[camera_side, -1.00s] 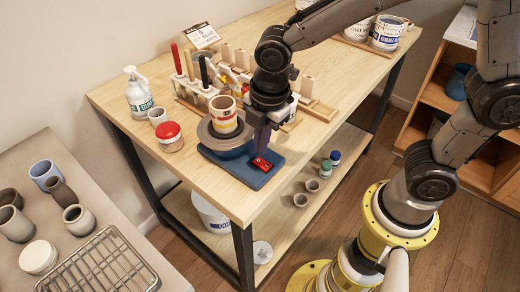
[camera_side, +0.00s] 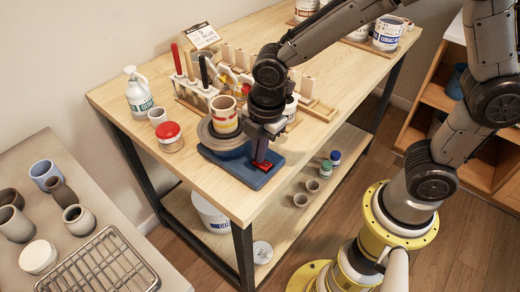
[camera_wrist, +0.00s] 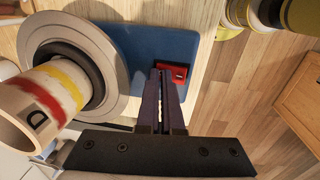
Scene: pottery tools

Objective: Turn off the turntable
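The turntable has a blue base (camera_side: 250,176) and a round grey wheel (camera_wrist: 108,40). A striped cream, red and yellow pot (camera_side: 224,115) stands on the wheel. A red switch (camera_side: 262,166) sits on the base near its front right edge; it also shows in the wrist view (camera_wrist: 178,70). My gripper (camera_wrist: 161,72) points down at the base, its two dark fingers close together with only a thin slit between them and nothing held. The fingertips are at the switch and hide part of it. I cannot tell whether they touch it or which way it is set.
A red-lidded jar (camera_side: 169,137), a white spray bottle (camera_side: 138,93) and a small cup (camera_side: 157,117) stand left of the turntable. A tool rack (camera_side: 205,88) is behind it. The table's front edge is close to the base.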

